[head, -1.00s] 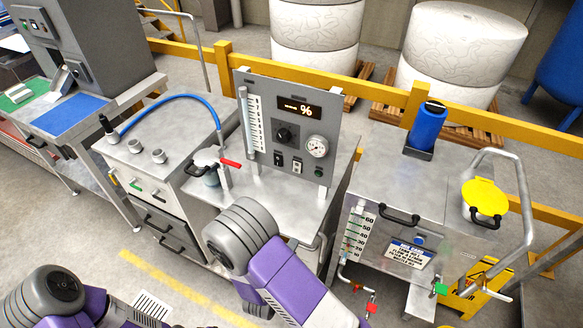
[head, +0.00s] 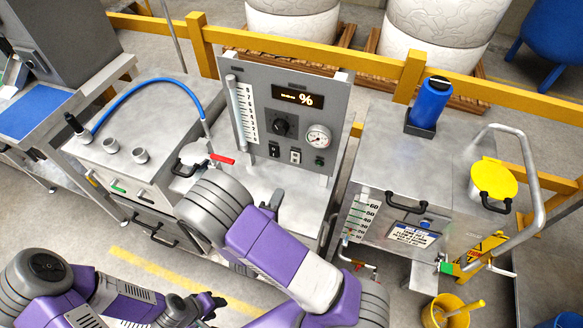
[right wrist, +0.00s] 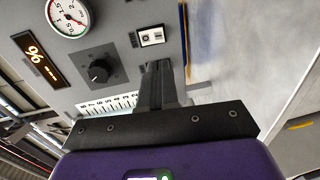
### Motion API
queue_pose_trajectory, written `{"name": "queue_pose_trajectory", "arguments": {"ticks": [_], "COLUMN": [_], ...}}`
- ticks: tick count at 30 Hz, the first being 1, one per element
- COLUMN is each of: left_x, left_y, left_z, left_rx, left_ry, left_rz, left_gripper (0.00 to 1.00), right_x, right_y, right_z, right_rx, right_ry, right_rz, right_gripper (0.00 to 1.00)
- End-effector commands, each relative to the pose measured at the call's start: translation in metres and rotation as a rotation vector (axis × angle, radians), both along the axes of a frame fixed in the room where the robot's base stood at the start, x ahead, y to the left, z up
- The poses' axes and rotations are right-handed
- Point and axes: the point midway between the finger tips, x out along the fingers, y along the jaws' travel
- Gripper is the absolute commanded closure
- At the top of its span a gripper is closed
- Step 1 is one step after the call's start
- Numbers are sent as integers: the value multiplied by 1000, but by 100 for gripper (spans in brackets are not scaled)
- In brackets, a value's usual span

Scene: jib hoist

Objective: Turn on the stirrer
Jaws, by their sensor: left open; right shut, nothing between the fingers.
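The grey control panel (head: 310,95) stands upright on the bench, with a lit % display (head: 297,96), a black knob (head: 282,125) and a round gauge (head: 318,138). Below the knob are a dark switch (head: 274,149) and a white-plated switch (head: 295,156); the white-plated one also shows in the right wrist view (right wrist: 151,36). I cannot read which control is for the stirrer. My right gripper (head: 274,196) is shut and empty, in front of and below the panel; in the right wrist view its fingers (right wrist: 157,70) hide part of the panel. My left gripper (head: 212,302) is open, low at the front.
A clear flow tube (head: 242,108) is on the panel's left. A red-handled valve (head: 221,159) and blue hose (head: 140,88) are left of it. A steel tank (head: 375,165) with a blue cylinder (head: 430,103) and yellow cover (head: 494,178) stands right. A yellow bucket (head: 446,312) is on the floor.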

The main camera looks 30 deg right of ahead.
Motion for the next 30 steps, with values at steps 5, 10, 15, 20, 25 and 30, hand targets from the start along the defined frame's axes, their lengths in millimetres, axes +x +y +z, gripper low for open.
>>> {"name": "queue_pose_trajectory", "arguments": {"ticks": [5, 10, 15, 20, 25, 30], "left_x": [0, 0, 0, 0, 0, 0], "left_y": [0, 0, 0, 0, 0, 0], "left_z": [-4, -6, -8, -9, -10, -9], "left_rx": [0, 0, 0, 0, 0, 0], "left_ry": [-1, -1, -1, -1, -1, -1], "left_rz": [0, 0, 0, 0, 0, 0], "left_gripper": [57, 57, 57, 57, 57, 57], "right_x": [22, 47, 66, 77, 81, 81], "right_y": [-29, -57, -79, -91, -95, -95], "right_z": [-5, -10, -13, -14, -15, -15], "right_rx": [0, 2, 1, 0, -1, -1], "right_ry": [0, -2, -3, -2, -1, -1], "right_rz": [-7, -6, -3, -2, -1, 0], "right_gripper": [100, 100, 100, 100, 100, 100]}}
